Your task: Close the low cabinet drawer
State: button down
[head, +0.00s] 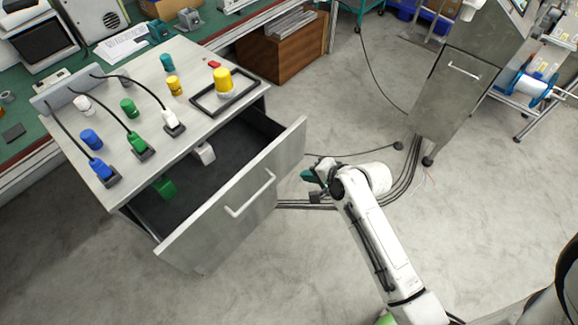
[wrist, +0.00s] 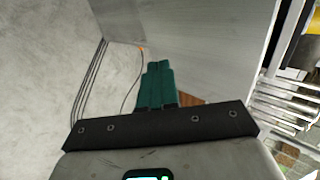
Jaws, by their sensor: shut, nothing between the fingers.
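The low cabinet (head: 160,150) stands at the left in the head view, with its drawer (head: 240,205) pulled well out. The drawer front is grey metal with a bar handle (head: 250,194). Inside the drawer lie a green item (head: 165,187) and a white item (head: 204,153). My gripper (head: 308,175) is just right of the drawer front, shut and empty; I cannot tell whether it touches the front. In the wrist view its teal fingers (wrist: 157,85) are together, with a grey metal panel (wrist: 205,40) beyond them.
On the cabinet top are coloured caps, cabled plugs and a yellow-capped piece in a black tray (head: 223,98). A metal cabinet on casters (head: 452,85) stands at the right. Cables (head: 385,190) run over the floor near my gripper. The floor in front of the drawer is clear.

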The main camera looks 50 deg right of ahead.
aim_at(282, 167)
jog(key=w+f, duration=0.1)
jog(key=w, duration=0.1)
jog(key=w+f, duration=0.1)
jog(key=w, duration=0.1)
jog(key=w+f, duration=0.1)
jog(key=w, duration=0.1)
jog(key=shift+p, duration=0.35)
jog(key=shift+w, duration=0.65)
jog(key=w+b, duration=0.4)
jog(key=w, duration=1.2)
jog(key=shift+f+b, duration=0.1)
jog(key=shift+b, duration=0.2)
jog(key=shift+w, duration=0.2)
jog(key=shift+w+r, duration=0.15)
jog(key=shift+r, duration=0.1)
jog(key=shift+w, duration=0.1)
